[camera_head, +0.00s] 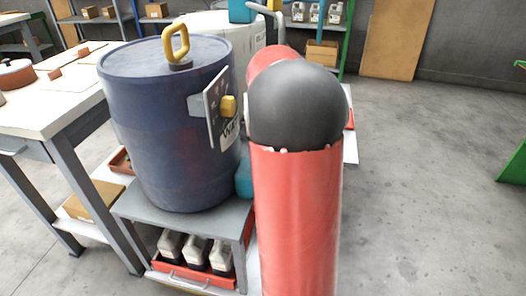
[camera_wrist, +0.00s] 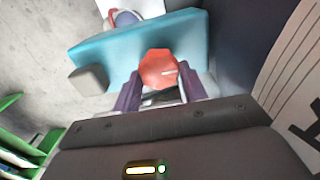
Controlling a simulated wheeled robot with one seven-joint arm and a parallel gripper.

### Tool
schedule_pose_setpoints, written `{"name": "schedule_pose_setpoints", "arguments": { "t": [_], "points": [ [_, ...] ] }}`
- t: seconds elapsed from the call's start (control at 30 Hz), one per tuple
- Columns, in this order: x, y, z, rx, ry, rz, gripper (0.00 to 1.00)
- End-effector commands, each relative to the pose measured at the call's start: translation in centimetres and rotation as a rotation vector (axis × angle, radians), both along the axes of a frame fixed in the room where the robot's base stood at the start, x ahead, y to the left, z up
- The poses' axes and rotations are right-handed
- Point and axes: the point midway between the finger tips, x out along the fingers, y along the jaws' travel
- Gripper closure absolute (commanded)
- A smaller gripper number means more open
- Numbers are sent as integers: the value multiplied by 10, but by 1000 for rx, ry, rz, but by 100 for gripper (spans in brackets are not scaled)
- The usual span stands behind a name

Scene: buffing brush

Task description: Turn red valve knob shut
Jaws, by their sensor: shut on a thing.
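The red valve knob (camera_wrist: 158,68) shows in the wrist view as a faceted red cap with a pale mark on its face. It sits in front of a teal body (camera_wrist: 115,47). My gripper (camera_wrist: 160,80) has its two dark purple fingers on either side of the knob, shut on it. In the head view my own arm hides the gripper and the knob. A teal part (camera_head: 243,180) shows there low beside the blue drum (camera_head: 165,130).
The drum has a yellow handle (camera_head: 176,42) on top and a plate with a yellow knob (camera_head: 228,106). It stands on a grey stand (camera_head: 190,222) above several bottles (camera_head: 196,253). A workbench (camera_head: 40,118) is at left. The floor at right is clear.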

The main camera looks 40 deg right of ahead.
Motion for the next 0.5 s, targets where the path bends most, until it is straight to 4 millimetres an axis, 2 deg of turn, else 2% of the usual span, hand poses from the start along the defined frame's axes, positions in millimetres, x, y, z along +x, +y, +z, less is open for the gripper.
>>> {"name": "schedule_pose_setpoints", "arguments": {
  "t": [0.27,0.3,0.43,0.5],
  "points": [
    [1,0,1,-1,-5,-3,80],
    [1,0,1,0,-4,-3,55],
    [1,0,1,0,-3,-2,38],
    [0,0,1,0,-3,-2,36]
  ]
}}
